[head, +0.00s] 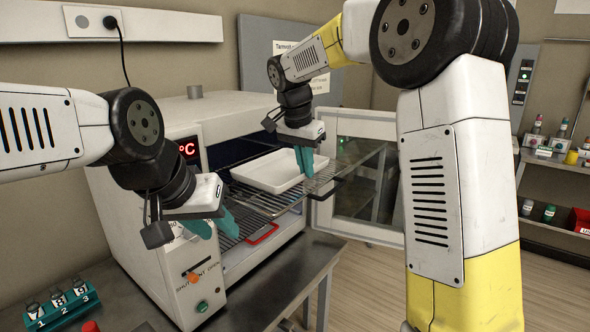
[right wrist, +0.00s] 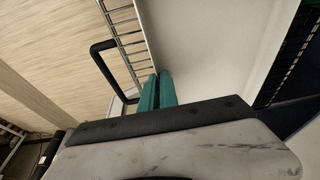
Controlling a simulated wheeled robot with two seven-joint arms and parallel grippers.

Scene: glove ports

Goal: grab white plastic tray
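The white plastic tray (head: 268,172) sits on a pulled-out wire shelf (head: 322,180) at the open front of the oven. My right gripper (head: 304,162) is at the tray's right end, fingers pointing down. In the right wrist view, its teal fingers (right wrist: 158,90) are close together with the tray's rim (right wrist: 149,45) running in between them. It looks shut on that rim. The tray (right wrist: 205,50) fills the upper middle there. My left gripper (head: 214,226) hangs in front of the oven's left side, its teal fingers apart and empty.
The oven (head: 150,240) stands on a dark bench (head: 300,265), its glazed door (head: 362,205) swung open to the right. A lower rack with a red handle (head: 262,234) is below the shelf. A teal numbered rack (head: 58,305) stands at front left. Shelves (head: 555,180) hold small items at right.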

